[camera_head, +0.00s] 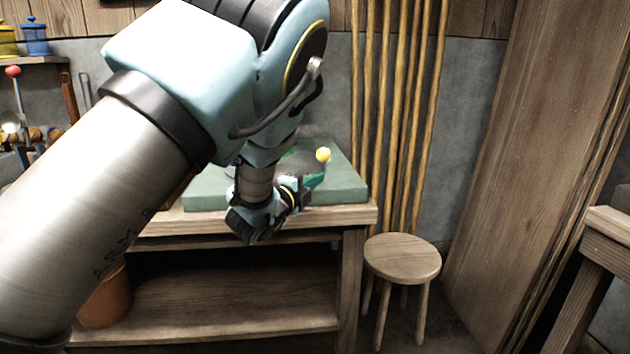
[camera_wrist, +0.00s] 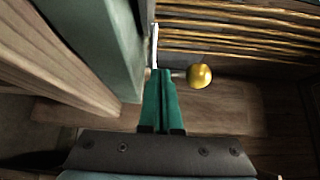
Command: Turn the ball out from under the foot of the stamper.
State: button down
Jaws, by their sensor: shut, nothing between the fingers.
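A yellow ball (camera_head: 323,155) shows above the green slab on the bench, just above my fingertips. In the wrist view the yellow ball (camera_wrist: 199,77) is right of my fingertips, with a short grey stem running from it toward them. My gripper (camera_head: 315,181) is low over the slab's front right part. In the wrist view its green fingers (camera_wrist: 160,72) lie together, with nothing between them. Whether they touch the stem I cannot tell. I cannot make out the stamper or its foot; my arm covers much of the slab.
The green slab (camera_head: 345,172) lies on a wooden bench (camera_head: 350,215) with a lower shelf. A round stool (camera_head: 402,258) stands right of the bench. Several upright poles (camera_head: 400,120) stand behind it. A terracotta pot (camera_head: 107,300) is at lower left.

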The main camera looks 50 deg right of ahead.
aim_at(331, 186)
jog(key=shift+n+t, duration=0.6)
jog(key=shift+t, duration=0.3)
jog(key=d+b, duration=0.1)
jog(key=d, duration=0.1)
jog(key=s+d+b, duration=0.1)
jog(key=d, duration=0.2)
jog(key=shift+f, duration=0.1)
jog(key=shift+d, duration=0.3)
jog(key=shift+r, duration=0.3)
